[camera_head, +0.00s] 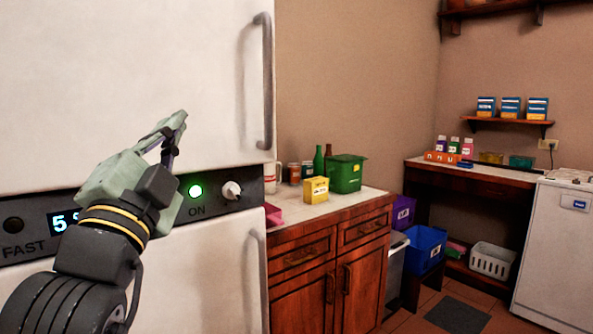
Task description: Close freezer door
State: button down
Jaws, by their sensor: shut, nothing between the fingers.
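The white fridge-freezer fills the left of the head view. It has an upper door (100,80) with a grey vertical handle (264,80) and a lower door (200,285) with a handle (258,280) at its right edge. I cannot tell which is the freezer door. No gap shows at the visible edges of either door. A dark control panel (215,200) with a green light and a knob lies between them. My gripper (173,127) is shut and empty, in front of the panel and the upper door's lower part, left of both handles. My arm hides part of the panel and lower door.
Right of the fridge, a wooden cabinet (335,265) carries a green bin (346,174), a yellow box (315,190) and jars. A blue bin (425,246) and a white basket (491,260) stand beyond. A white appliance (555,250) is at far right. Some tiled floor is free.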

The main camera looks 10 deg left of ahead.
jog(key=w+d+f+m+g+h, duration=0.45)
jog(key=f+m+g, duration=0.2)
jog(key=f, duration=0.25)
jog(key=p, duration=0.3)
send_near(227, 163)
jog(key=w+d, duration=0.5)
jog(key=d, duration=0.1)
jog(key=shift+t+y, duration=0.25)
jog(key=shift+y, duration=0.1)
jog(key=shift+w+a+f+p, duration=0.3)
jog(key=shift+w+a+p, duration=0.05)
jog(key=shift+w+a, duration=0.35)
jog(key=shift+w+a+f+p, duration=0.25)
jog(key=shift+w+a+p, duration=0.1)
jog(key=shift+w+a, duration=0.35)
jog(key=shift+d, duration=0.1)
jog(key=w+a+n+y, duration=0.1)
jog(key=w+a+y, duration=0.1)
jog(key=w+a, duration=0.2)
jog(key=shift+w+a, duration=0.1)
jog(key=shift+w, duration=0.15)
jog(key=shift+r, duration=0.2)
jog(key=shift+a, duration=0.1)
